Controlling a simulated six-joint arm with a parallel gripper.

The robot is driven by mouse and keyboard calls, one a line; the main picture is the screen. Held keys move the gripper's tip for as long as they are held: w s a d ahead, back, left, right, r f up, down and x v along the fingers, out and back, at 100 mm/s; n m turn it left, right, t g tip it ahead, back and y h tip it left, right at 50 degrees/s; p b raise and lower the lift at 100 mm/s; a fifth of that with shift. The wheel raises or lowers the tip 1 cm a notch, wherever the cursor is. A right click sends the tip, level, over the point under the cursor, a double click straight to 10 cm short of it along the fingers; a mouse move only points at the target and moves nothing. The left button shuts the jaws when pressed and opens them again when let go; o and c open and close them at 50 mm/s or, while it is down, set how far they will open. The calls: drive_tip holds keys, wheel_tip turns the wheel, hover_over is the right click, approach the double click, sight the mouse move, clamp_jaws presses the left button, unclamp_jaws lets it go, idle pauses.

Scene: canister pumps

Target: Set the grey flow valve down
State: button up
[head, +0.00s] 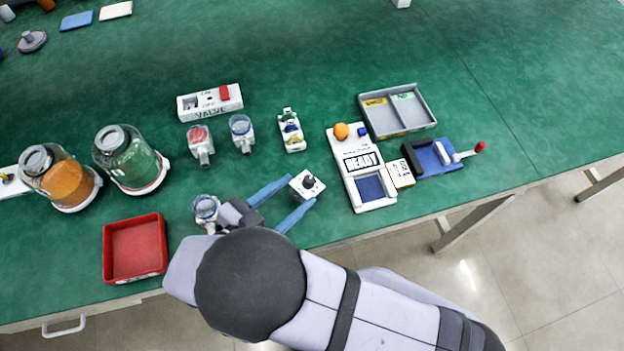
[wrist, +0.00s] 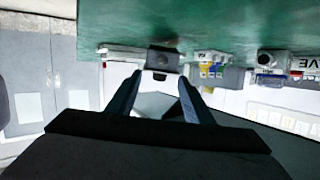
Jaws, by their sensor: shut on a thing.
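The grey flow valve, by its look a small pale block with a dark knob on top (head: 307,185), is between the tips of my gripper (head: 302,189). My gripper is shut on it, with one blue finger on each side. In the wrist view, the valve (wrist: 163,60) shows as a grey block between the fingertips (wrist: 160,77). Its underside is hidden, and I cannot tell whether it touches the green table (head: 340,50) or hangs just above it.
A white READY station (head: 362,188) stands right of the valve, near a grey tray (head: 434,119). Clear-domed parts (head: 241,128) stand behind; another (head: 206,207) is beside my gripper's left side. A red tray (head: 135,221) lies left.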

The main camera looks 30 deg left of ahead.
sight(304, 181)
drive_tip(key=shift+n, duration=0.6)
drive_tip(key=shift+x, duration=1.1)
drive_tip(key=shift+a+r+p+x, duration=0.15)
drive_tip(key=shift+p+x, duration=0.35)
drive_tip(key=shift+x, duration=0.5)
drive_tip(key=shift+a+r+p+x, duration=0.1)
drive_tip(key=shift+p+x, duration=0.35)
drive_tip(key=shift+x, duration=1.25)
drive_tip(key=c, duration=0.6)
drive_tip(key=shift+r, duration=0.2)
